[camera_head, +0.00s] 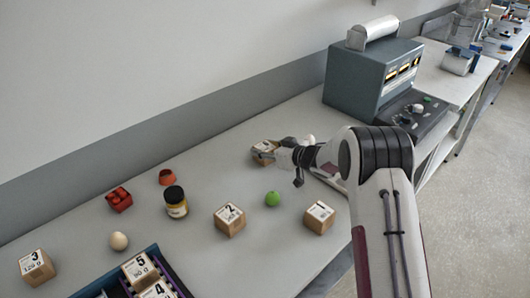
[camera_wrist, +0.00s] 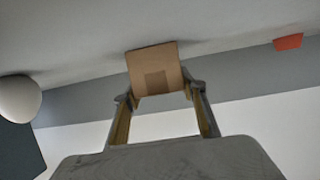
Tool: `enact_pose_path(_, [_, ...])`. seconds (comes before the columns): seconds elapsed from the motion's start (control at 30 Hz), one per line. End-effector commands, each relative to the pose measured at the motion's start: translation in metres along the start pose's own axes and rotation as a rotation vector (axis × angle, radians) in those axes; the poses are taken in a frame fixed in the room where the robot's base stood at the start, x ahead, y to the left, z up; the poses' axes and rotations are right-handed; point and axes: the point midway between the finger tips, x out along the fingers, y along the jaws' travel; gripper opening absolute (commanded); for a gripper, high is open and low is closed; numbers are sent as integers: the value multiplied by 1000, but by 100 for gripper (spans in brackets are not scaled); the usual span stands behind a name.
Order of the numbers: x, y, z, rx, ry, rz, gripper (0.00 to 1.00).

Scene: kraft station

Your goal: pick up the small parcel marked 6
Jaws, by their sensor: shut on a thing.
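My gripper (camera_head: 275,154) is shut on a small brown cardboard parcel (camera_head: 260,158) towards the back of the table. The parcel has a white label on top, but its number is too small and partly covered to read. In the wrist view the parcel (camera_wrist: 154,66) sits between the two fingertips (camera_wrist: 160,92) and shows a plain brown face with a darker square. I cannot tell whether it touches the table. Other parcels stand free: one marked 2 (camera_head: 230,222), one marked 3 (camera_head: 36,268), and one (camera_head: 319,220) with an unclear label.
A blue-edged tray (camera_head: 172,273) holds parcels marked 5 (camera_head: 141,270) and 4 (camera_head: 157,291). A green ball (camera_head: 272,199), a dark-lidded jar (camera_head: 176,204), a red block (camera_head: 119,200), an orange cup (camera_head: 167,178) and a pale ball (camera_head: 119,241) stand about. A grey machine (camera_head: 360,80) is behind my gripper.

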Motion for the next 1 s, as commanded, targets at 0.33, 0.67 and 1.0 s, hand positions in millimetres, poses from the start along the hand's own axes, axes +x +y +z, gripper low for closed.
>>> enact_pose_path(0.33, [-5,0,-13,-1,4,0,15])
enact_pose_path(0.67, [-22,0,-53,-3,4,1,15])
enact_pose_path(1.0, [-36,0,-88,-1,3,0,15])
